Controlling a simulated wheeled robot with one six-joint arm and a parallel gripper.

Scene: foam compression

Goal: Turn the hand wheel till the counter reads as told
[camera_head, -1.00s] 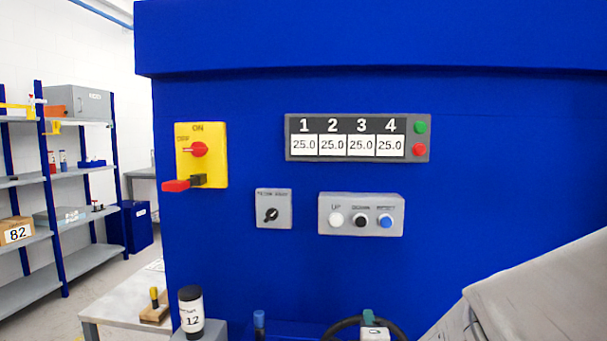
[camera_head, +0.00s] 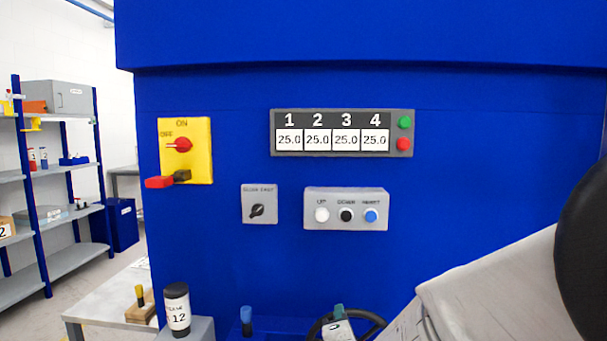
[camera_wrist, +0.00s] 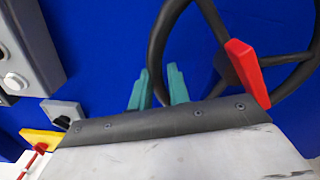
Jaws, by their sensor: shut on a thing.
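The dark hand wheel (camera_head: 376,321) shows only its upper part at the bottom of the head view. In the wrist view its rim (camera_wrist: 158,40) and spokes fill the upper right. My gripper (camera_head: 338,313) is at the wheel's rim, its teal fingertips (camera_wrist: 158,88) close together with the rim between them. A flat red bar (camera_wrist: 247,72) stands in front of the wheel in the wrist view; I cannot tell what it belongs to. The display (camera_head: 342,132) reads 25.0 under each of its numbers 1 to 4. I cannot make out a separate counter at the wheel.
A yellow switch box (camera_head: 186,150), a selector knob box (camera_head: 259,204) and a button box (camera_head: 346,209) are on the blue machine front. A black-and-white container marked 12 (camera_head: 177,309) and a blue-topped part (camera_head: 246,320) stand left of the wheel. Shelves (camera_head: 60,200) are far left.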

